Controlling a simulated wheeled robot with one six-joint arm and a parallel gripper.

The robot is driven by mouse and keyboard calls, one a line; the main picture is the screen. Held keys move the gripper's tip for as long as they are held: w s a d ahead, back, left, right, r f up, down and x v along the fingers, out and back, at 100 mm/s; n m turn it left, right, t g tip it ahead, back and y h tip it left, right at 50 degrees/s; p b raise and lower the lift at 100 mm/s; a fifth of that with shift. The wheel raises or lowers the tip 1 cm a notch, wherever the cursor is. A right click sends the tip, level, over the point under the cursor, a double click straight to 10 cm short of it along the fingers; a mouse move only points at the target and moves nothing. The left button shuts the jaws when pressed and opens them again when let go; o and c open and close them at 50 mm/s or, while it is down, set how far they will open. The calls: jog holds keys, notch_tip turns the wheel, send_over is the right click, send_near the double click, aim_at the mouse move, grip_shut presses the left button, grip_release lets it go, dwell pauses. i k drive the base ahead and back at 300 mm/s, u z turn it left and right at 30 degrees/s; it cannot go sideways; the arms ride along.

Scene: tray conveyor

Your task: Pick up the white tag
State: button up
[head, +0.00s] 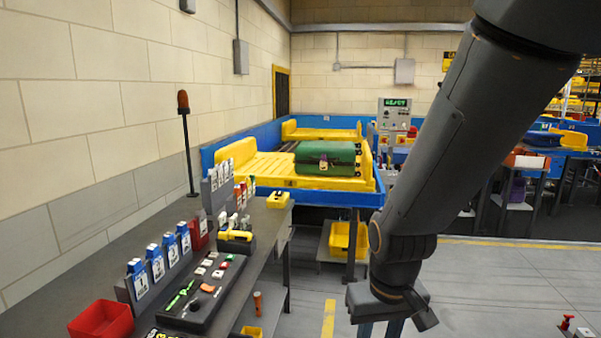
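Several small white pieces lie in the long black tray (188,318) on the bench at the lower left, next to green, orange and red pieces. One white piece that may be the tag (218,274) lies near the tray's middle; at this size I cannot tell which is the white tag. A small white label also shows on the front of the green case (340,149). My gripper (392,312) hangs at the bottom centre, right of the bench and apart from it.
The dark bench (262,222) runs along the left wall, with a red bin (101,322), blue-and-white holders (156,262) and a yellow tool (236,237). The yellow conveyor tray (255,167) with the case stands behind it.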

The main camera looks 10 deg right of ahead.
aim_at(219, 168)
jog(key=z, duration=1.3)
jog(key=i, duration=2.35)
jog(key=u, duration=2.75)
